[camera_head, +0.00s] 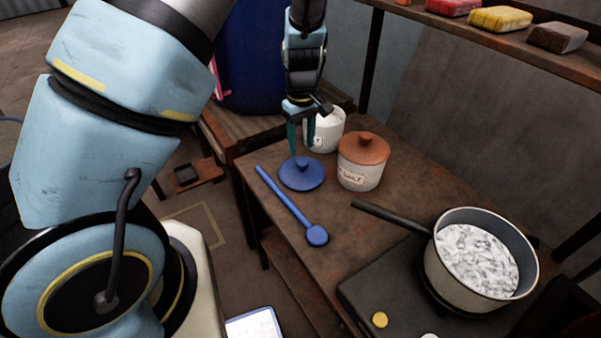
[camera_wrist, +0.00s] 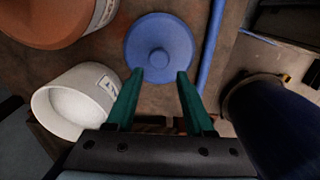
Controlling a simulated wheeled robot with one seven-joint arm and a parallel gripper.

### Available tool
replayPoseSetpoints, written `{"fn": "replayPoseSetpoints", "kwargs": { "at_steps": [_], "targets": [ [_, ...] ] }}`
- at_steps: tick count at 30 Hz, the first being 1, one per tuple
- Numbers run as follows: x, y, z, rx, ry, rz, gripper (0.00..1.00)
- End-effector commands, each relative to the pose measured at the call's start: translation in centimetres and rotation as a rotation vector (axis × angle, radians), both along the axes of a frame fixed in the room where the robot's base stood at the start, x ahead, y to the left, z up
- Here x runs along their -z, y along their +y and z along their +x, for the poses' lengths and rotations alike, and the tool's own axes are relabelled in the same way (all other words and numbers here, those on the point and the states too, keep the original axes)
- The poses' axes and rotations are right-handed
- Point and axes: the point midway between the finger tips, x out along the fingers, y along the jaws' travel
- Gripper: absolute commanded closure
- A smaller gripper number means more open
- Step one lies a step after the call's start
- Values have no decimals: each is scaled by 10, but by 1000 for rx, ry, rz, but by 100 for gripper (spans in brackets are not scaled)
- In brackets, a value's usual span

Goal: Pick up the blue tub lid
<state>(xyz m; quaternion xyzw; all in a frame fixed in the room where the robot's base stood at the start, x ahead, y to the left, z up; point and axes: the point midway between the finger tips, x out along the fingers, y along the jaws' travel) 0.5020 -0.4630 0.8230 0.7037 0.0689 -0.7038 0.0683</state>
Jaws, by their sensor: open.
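The blue tub lid (camera_head: 302,173) is a round disc with a knob on top, lying on the brown table beside the blue spoon. In the wrist view the lid (camera_wrist: 160,47) is at the top centre, just past my fingertips. My gripper (camera_head: 300,145) points down with its green fingers, behind and above the lid in the head view. In the wrist view the gripper (camera_wrist: 160,76) is open and empty, with its fingertips on either side of the lid's near part. I cannot tell the exact height gap.
A jar with an orange-brown lid (camera_head: 362,162) stands right of the blue lid. A blue spoon (camera_head: 292,207) lies left of it. A pot (camera_head: 478,262) sits on the burner, its handle reaching left.

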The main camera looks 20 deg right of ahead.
Motion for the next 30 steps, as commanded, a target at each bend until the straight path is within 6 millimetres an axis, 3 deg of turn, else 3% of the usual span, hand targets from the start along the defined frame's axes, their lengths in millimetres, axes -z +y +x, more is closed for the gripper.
{"fn": "replayPoseSetpoints", "kwargs": {
  "at_steps": [8,17,26,30],
  "targets": [
    [22,0,-1,1,1,2,47],
    [62,-1,-5,0,1,2,47],
    [68,-2,-5,1,0,-1,47],
    [68,-2,-5,1,0,-1,62]
  ]
}}
